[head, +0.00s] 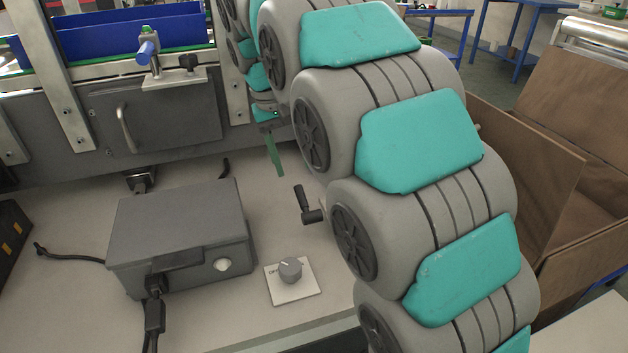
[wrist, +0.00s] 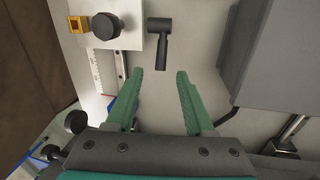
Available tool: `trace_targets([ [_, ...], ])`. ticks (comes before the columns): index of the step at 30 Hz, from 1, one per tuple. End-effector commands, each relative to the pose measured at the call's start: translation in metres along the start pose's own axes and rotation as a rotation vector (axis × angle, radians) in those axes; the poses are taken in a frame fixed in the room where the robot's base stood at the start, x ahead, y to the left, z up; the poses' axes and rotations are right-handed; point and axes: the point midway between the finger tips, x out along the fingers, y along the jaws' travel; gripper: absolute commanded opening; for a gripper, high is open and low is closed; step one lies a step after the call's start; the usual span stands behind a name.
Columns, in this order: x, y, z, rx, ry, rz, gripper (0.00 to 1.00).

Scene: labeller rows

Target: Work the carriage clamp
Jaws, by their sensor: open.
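The carriage clamp appears to be the black lever (head: 302,198) on the pale bench top, just left of my arm. In the wrist view the black lever (wrist: 161,45) has its hub at the top and its grip pointing down between my fingertips. My gripper (wrist: 160,73) is open, with a green finger on each side and nothing held. In the head view my gripper (head: 274,155) shows only partly, past the far end of the lever and apart from it. My arm hides the clamp's mount there.
A round black knob (wrist: 105,26) on a pale plate sits left of the lever in the wrist view, with a scale (wrist: 95,70) below it. A grey box (head: 180,235) and a rotary dial (head: 290,270) stand on the bench. A conveyor with blue walls (head: 130,32) runs behind.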

Motion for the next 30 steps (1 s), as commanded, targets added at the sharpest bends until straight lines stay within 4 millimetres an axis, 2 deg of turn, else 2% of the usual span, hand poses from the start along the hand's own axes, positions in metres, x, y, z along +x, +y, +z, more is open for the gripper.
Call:
trace_targets([
  [3,-0.005,-0.008,-0.009,-0.006,0.010,0.003,0.53],
  [8,0.001,-0.009,-0.010,-0.007,0.008,0.004,0.53],
  [22,0.059,-0.008,-0.009,-0.008,0.004,0.005,0.53],
  [30,0.073,-0.008,-0.010,-0.007,0.008,0.004,0.53],
])
